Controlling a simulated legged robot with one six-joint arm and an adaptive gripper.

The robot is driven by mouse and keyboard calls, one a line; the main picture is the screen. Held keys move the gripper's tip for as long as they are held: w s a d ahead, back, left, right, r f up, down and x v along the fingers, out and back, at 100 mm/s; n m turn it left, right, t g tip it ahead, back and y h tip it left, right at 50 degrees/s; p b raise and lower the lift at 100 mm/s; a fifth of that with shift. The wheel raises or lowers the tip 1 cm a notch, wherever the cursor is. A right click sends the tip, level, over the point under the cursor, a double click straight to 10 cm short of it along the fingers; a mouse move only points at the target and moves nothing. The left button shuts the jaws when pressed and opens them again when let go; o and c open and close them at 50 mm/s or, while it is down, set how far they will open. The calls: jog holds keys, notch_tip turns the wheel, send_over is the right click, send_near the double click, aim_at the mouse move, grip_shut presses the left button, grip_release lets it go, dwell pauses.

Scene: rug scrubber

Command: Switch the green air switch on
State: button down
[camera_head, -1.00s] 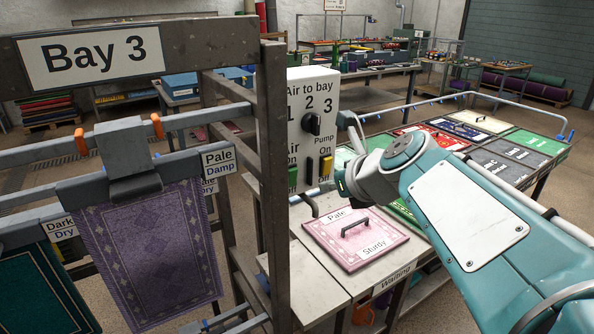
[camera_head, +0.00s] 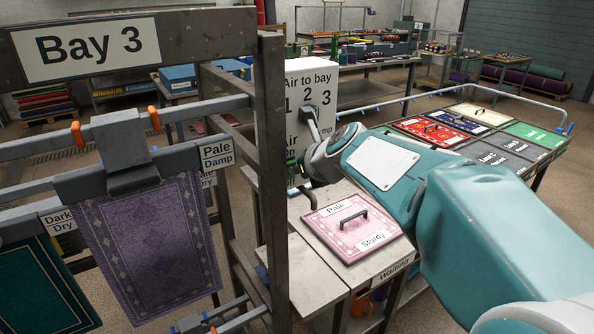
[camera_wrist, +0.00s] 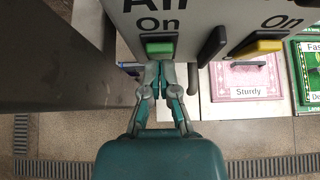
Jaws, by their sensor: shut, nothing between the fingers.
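The white control panel (camera_head: 322,78), marked "Air to bay 1 2 3", stands behind the Bay 3 frame. The wrist view shows its lower part (camera_wrist: 190,20) close up. The green air switch (camera_wrist: 160,47) sits under an "Air On" label there, at the left of a black switch (camera_wrist: 212,43) and a yellow switch (camera_wrist: 255,48). My gripper (camera_wrist: 160,66) is shut and empty. Its fingertips are at the green switch's lower edge in the picture; I cannot tell whether they touch. In the head view my arm hides most of the panel's lower part.
A pink "Pale Sturdy" board (camera_head: 352,225) with a handle lies on the bench below the panel. The dark Bay 3 post (camera_head: 272,150) stands close on the left. A purple rug (camera_head: 155,250) hangs at the front left. Coloured panels (camera_head: 435,131) lie at the right.

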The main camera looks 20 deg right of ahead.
jog(key=shift+w+a+r, duration=0.15)
jog(key=shift+w+r, duration=0.05)
jog(key=shift+w, duration=0.1)
jog(key=shift+r, duration=0.8)
